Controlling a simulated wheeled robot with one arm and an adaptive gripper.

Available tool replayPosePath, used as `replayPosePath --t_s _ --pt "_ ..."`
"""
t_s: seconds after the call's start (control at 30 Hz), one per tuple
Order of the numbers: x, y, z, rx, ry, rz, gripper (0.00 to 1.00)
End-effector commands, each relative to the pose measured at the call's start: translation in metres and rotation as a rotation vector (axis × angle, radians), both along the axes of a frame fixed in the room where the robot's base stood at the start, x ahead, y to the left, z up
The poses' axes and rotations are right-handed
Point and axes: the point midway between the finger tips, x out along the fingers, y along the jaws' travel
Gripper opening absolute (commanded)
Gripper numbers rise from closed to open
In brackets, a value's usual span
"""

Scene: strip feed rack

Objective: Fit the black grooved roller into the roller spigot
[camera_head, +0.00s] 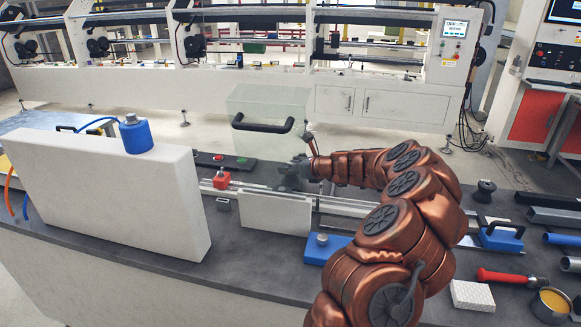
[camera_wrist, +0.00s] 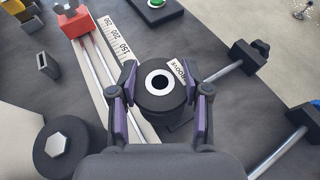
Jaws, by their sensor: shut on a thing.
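My gripper (camera_wrist: 161,88) is shut on a black round roller (camera_wrist: 160,103), with its purple-lined fingers on both sides of it. The roller's top has a white ring around a dark hole, and its grooves cannot be made out from above. In the head view my gripper (camera_head: 296,174) is small and dark at the rail, and the roller cannot be told apart from it. I cannot pick out the roller spigot; the area below the roller is hidden. A white label (camera_wrist: 179,72) with partly readable letters shows beside the roller.
A red block (camera_wrist: 75,20) sits by the rails and scale (camera_wrist: 113,48). A black disc with a hex centre (camera_wrist: 58,145) is at lower left. Black rod clamps (camera_wrist: 247,57) are at right. A white panel (camera_head: 110,190) stands left; a black spool (camera_head: 484,190) stands right.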

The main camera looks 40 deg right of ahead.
Motion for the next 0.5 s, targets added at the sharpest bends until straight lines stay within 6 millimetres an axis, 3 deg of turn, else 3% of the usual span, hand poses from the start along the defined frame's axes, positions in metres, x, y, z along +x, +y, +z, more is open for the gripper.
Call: replayPosePath --t_s 0.5 --pt "0.0000 0.0000 -0.0107 0.000 -0.001 0.000 0.06"
